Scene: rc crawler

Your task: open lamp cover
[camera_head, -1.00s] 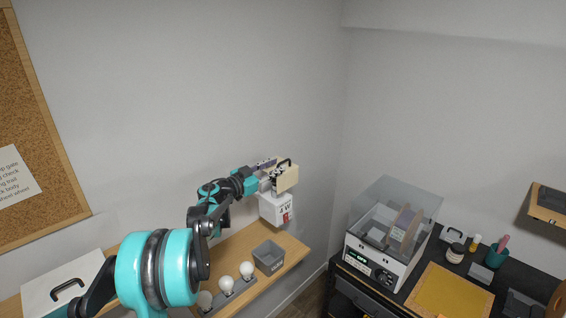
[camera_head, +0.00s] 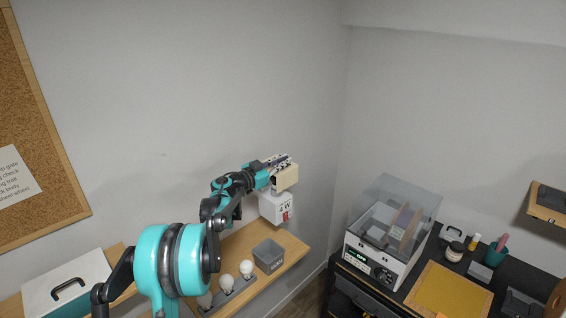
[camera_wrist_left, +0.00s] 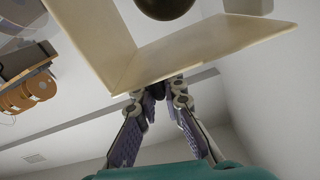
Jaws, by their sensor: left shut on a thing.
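The cream lamp cover (camera_head: 286,178) is above a white box marked "W" (camera_head: 271,207), by the wall. In the left wrist view the cover (camera_wrist_left: 190,50) shows as angled cream panels, with a dark round thing (camera_wrist_left: 165,5) beyond them that looks like a bulb. My left gripper (camera_head: 282,163) is at the top of the cover. In the left wrist view its fingers (camera_wrist_left: 163,88) converge on a small dark part at the cover's edge, the cover's handle, and are shut on it. The fingers mostly hide the handle. My right gripper is not in view.
A wooden shelf (camera_head: 285,262) below holds a grey bin (camera_head: 268,254) and a rack of white bulbs (camera_head: 246,268). A white case (camera_head: 68,284) is at the lower left. A machine with a clear lid (camera_head: 390,235) stands on the dark right bench.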

